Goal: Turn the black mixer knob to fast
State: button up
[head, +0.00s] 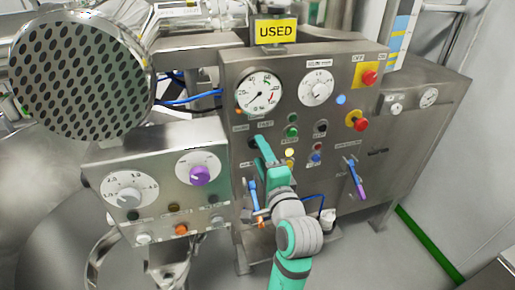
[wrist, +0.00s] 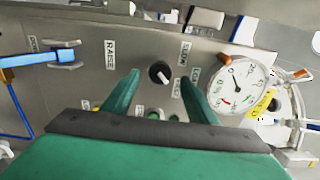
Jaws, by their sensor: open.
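The black mixer knob (wrist: 159,73) is on the steel panel in the wrist view, with a pale pointer mark toward its lower right. My gripper (wrist: 160,77) is open, its two green fingers on either side of the knob with visible gaps. I cannot tell how deep the fingertips reach. A SLOW label (wrist: 185,53) is right of the knob; another label beside it is partly hidden by the right finger. In the head view, my gripper (head: 261,145) is at the panel just below the large gauge, and the knob (head: 253,142) is partly hidden behind it.
A round gauge (head: 260,92) sits above the knob. Green buttons (head: 292,131) and a red emergency stop (head: 357,120) are to the right. A purple knob (head: 200,175) is on a separate box at left. A blue lever (head: 252,195) is below, near my arm.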

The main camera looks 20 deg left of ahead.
jog(key=v, duration=0.6)
jog(key=shift+s+d, duration=0.25)
jog(key=shift+s, duration=0.05)
jog(key=shift+f, duration=0.1)
jog(key=s+d+f+n+h, duration=0.1)
jog(key=s+d+f+h, duration=0.2)
jog(key=f, duration=0.5)
jog(key=s+d+f+n+t+h, duration=0.1)
jog(key=s+d+f+h, duration=0.1)
jog(key=s+d+f, duration=0.35)
jog(key=s+d+f+n+h, duration=0.1)
jog(key=s+d+f+h, duration=0.1)
jog(key=f, duration=0.7)
jog(key=s+d+f+n+h, duration=0.1)
jog(key=s+f+n, duration=0.2)
jog(key=s, duration=1)
jog(key=s+d+f+n+h, duration=0.1)
jog(key=s+n, duration=0.4)
jog(key=s, duration=0.7)
jog(key=shift+s+f+g+h, duration=0.35)
jog(key=shift+f+h, duration=0.15)
jog(key=shift+f, duration=0.45)
jog(key=shift+d, duration=0.1)
